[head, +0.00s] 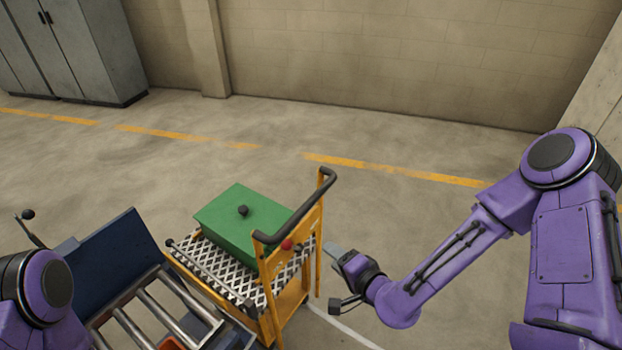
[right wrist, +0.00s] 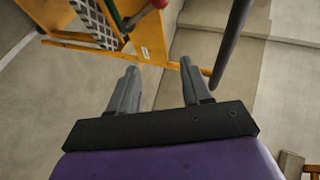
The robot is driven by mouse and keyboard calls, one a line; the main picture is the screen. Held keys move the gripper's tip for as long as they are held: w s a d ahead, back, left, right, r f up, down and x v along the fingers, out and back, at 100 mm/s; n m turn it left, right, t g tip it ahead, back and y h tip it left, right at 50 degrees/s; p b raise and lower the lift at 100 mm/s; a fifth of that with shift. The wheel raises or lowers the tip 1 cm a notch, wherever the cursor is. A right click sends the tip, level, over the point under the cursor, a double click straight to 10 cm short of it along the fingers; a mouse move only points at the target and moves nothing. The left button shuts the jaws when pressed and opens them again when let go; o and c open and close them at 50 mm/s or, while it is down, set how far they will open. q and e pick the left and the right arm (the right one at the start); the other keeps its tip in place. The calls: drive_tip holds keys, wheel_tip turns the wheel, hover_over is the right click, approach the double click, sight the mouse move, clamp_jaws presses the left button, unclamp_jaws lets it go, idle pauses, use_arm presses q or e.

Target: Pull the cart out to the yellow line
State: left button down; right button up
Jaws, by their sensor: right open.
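The cart (head: 290,290) has an orange frame, a mesh deck and a dark bar handle (head: 298,215). A green box (head: 232,220) with a black knob sits on the deck. A red knob (head: 287,245) is by the handle. My right gripper (head: 333,251) is open just right of the cart's upright, apparently empty. In the right wrist view its two fingers (right wrist: 157,75) are apart; the handle (right wrist: 234,38) passes to their right and the orange frame (right wrist: 150,50) lies beyond the tips. Contact cannot be told. The yellow line (head: 390,170) crosses the floor behind the cart. My left gripper is out of view.
A roller conveyor (head: 160,305) with a dark blue panel (head: 100,258) stands left of the cart. A lever with a black ball (head: 28,215) is at far left. Grey cabinets (head: 75,50) stand against the back wall. Floor between cart and yellow line is clear.

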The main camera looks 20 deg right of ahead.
drive_tip(key=m+t, duration=0.1)
drive_tip(key=t, duration=0.1)
approach(311, 207)
drive_tip(key=shift+y, duration=0.5)
drive_tip(key=p+x, duration=0.1)
drive_tip(key=x, duration=0.2)
drive_tip(key=p+x, duration=0.1)
drive_tip(key=x, duration=0.7)
drive_tip(key=shift+w+d+f+p, duration=0.1)
drive_tip(key=shift+w+d+p, duration=0.2)
drive_tip(key=shift+p, duration=0.1)
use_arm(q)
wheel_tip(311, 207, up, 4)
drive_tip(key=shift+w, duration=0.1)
use_arm(e)
drive_tip(key=shift+s, duration=0.1)
clamp_jaws()
